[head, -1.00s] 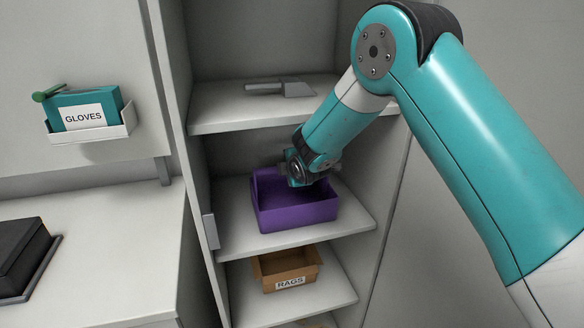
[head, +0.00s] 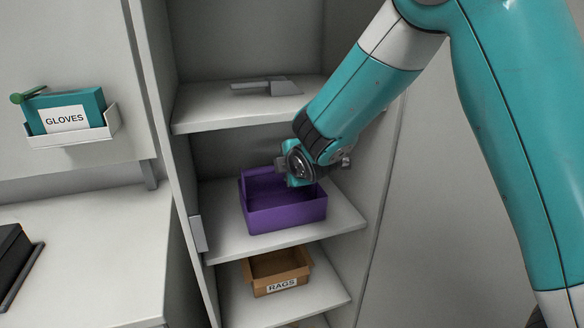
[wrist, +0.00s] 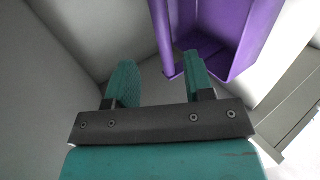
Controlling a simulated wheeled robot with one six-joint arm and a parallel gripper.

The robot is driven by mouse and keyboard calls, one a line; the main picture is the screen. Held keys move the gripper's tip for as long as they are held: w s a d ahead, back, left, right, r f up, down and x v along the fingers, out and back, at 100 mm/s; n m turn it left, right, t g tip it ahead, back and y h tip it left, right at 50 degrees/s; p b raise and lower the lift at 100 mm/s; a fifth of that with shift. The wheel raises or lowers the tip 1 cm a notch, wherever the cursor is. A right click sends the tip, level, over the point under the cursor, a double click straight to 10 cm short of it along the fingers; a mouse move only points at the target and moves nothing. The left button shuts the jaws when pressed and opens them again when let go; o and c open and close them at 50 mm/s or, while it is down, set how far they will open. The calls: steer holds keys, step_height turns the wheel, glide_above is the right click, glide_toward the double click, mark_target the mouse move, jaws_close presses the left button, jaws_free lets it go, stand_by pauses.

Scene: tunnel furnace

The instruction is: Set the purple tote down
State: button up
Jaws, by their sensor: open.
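The purple tote (head: 285,216) sits upright on the middle shelf (head: 335,222) of the open cabinet and looks empty. It also shows in the wrist view (wrist: 243,40), ahead and to the right. My gripper (wrist: 158,82) is open, with two teal fingers apart. The tote's near wall edge comes down close to the right finger in the wrist view; I cannot tell whether they touch. In the head view my wrist is above the back right part of the tote, and the fingertips are hidden.
A scraper-like tool (head: 270,86) lies on the shelf above. A glove box (head: 66,112) sits in a white wall holder at the left. A black case (head: 12,262) rests on the left counter.

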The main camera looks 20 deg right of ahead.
steer(key=s+a+r+m+g+y, duration=0.1)
steer(key=s+r+m+g, duration=0.1)
steer(key=s, duration=0.9)
steer(key=s+a+r+m+g+y, duration=0.1)
steer(key=s+m+g, duration=0.4)
steer(key=s, duration=0.7)
steer(key=s+a+r+m+g+y, duration=0.2)
steer(key=s+r+m+g, duration=0.1)
steer(key=s, duration=0.9)
steer(key=shift+s+a+r+m+g, duration=0.3)
steer(key=shift+m+g, duration=0.2)
steer(key=shift+g, duration=0.3)
steer(key=shift+w, duration=0.1)
steer(key=shift+c, duration=0.7)
